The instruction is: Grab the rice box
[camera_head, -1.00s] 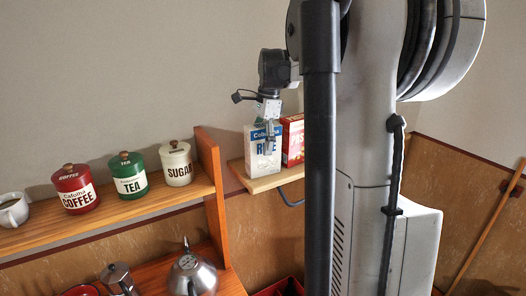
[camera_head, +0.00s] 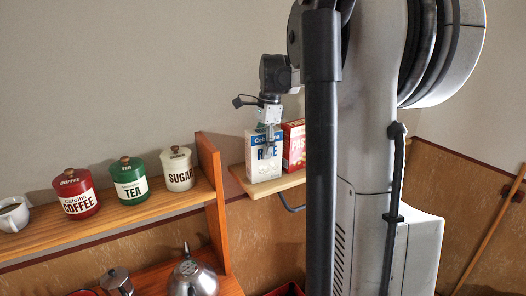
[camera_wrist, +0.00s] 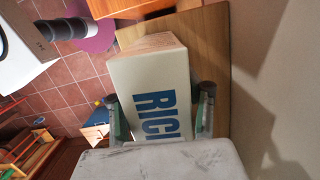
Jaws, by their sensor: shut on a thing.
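The rice box (camera_head: 262,163) is a white carton with blue lettering, upright on a small wooden wall shelf (camera_head: 268,184) in the head view. In the wrist view the rice box (camera_wrist: 150,85) shows its blue letters between the two fingers. My gripper (camera_head: 269,150) comes down on the box from above. In the wrist view my gripper (camera_wrist: 160,118) has one finger on each side of the box and is shut on it. The box's base appears to rest on the shelf, though I cannot tell if it is slightly raised.
A red box (camera_head: 294,146) stands close to the right of the rice box. On the longer shelf at left are a red coffee tin (camera_head: 76,194), a green tea tin (camera_head: 129,181), a cream sugar tin (camera_head: 177,169) and a white cup (camera_head: 12,214). A metal kettle (camera_head: 193,276) stands below.

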